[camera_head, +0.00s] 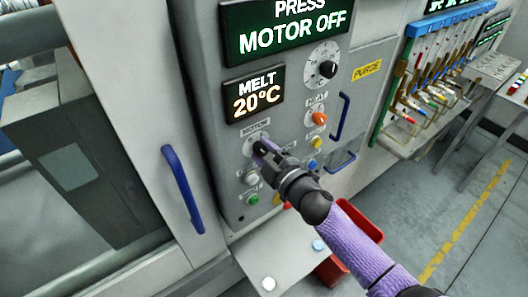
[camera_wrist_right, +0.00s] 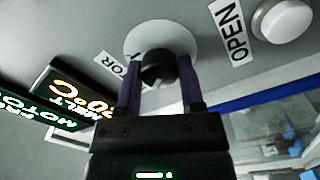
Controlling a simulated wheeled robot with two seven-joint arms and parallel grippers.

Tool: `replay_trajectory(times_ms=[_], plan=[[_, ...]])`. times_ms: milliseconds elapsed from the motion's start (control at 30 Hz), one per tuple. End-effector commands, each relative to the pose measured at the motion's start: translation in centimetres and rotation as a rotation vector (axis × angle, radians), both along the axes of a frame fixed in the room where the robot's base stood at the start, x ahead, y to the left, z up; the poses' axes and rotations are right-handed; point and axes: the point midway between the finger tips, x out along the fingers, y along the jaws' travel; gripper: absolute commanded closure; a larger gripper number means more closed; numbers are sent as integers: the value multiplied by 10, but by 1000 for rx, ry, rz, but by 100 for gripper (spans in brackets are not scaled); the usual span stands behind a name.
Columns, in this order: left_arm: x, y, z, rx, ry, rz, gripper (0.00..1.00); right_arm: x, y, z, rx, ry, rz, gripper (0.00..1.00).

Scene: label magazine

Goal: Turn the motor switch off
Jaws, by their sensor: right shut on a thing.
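The motor switch is a black knob (camera_wrist_right: 159,67) on a white round plate (camera_wrist_right: 136,37), with the MOTOR label (camera_head: 255,126) above it in the head view. My right gripper (camera_head: 262,148) reaches the panel there and largely hides the knob in that view. In the right wrist view, the two purple fingers of the gripper (camera_wrist_right: 159,85) stand on either side of the knob, shut on it. The display (camera_head: 290,30) reads "PRESS MOTOR OFF". My left gripper is in neither view.
White (camera_head: 252,177) and green (camera_head: 252,199) buttons sit below the switch. An orange heat knob (camera_head: 319,118) and a black dial (camera_head: 327,69) are to the right. A blue door handle (camera_head: 182,188) stands out at left. A red bin (camera_head: 362,222) is below my right arm.

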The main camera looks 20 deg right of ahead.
Motion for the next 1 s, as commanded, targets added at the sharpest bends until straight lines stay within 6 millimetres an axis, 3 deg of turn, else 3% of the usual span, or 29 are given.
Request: replay_trajectory(times_ms=[633, 667, 700, 833, 1000], plan=[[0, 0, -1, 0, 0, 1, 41, 0, 0, -1, -46, -14, 0, 100], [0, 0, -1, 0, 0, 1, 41, 0, 0, -1, -46, -14, 0, 49], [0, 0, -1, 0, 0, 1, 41, 0, 0, -1, -46, -14, 0, 40], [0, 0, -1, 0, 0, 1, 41, 0, 0, -1, -44, -15, 0, 15], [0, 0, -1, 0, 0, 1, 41, 0, 0, 0, -44, -15, 0, 15]])
